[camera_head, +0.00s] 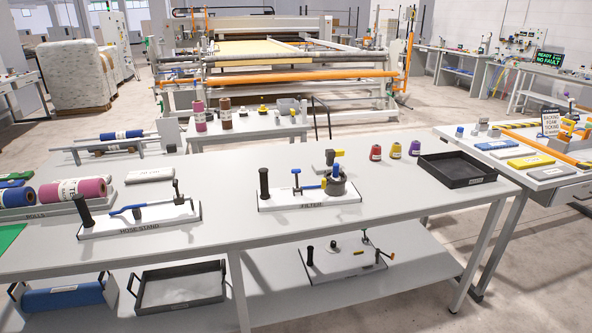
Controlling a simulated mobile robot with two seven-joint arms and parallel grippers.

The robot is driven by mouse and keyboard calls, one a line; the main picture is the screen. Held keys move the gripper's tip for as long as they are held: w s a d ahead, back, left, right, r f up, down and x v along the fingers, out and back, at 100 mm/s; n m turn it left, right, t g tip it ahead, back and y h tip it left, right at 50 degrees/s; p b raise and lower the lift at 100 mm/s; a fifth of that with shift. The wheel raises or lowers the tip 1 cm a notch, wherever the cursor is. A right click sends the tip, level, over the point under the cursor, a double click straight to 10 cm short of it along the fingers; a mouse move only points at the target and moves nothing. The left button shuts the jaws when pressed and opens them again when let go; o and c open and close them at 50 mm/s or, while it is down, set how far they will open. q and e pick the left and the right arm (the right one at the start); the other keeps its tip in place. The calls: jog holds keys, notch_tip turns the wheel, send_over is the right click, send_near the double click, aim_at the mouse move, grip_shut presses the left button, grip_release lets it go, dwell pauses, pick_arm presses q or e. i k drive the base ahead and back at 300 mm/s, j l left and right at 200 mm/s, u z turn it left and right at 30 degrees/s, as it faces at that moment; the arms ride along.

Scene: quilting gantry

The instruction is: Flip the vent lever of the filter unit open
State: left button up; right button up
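The filter unit (310,197) stands on the grey-white table, right of centre, on a white base with a "FILTER" label at its front edge. It carries a black upright post (264,183) at left, a blue T-shaped handle (297,179), and a grey round canister (336,186) with a blue part at right. A grey piece with a yellow tip (338,153) rises behind the canister. Which of these is the vent lever, and its position, I cannot tell at this size. Neither gripper is in view.
The hose stand (140,217) is left of the filter unit. Thread cones (395,150) and a black tray (456,170) are at right. Another white-based unit (342,260) sits on the shelf below. The table is clear in front of the filter unit.

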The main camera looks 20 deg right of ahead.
aim_at(295, 171)
jog(key=i+l+z, duration=0.15)
jog(key=i+l, duration=0.15)
jog(key=l, duration=0.3)
jog(key=i+l+z, duration=0.15)
jog(key=i+l, duration=0.15)
jog(key=l, duration=0.25)
jog(key=i+l+z, duration=0.15)
jog(key=i+l, duration=0.2)
jog(key=l, duration=0.15)
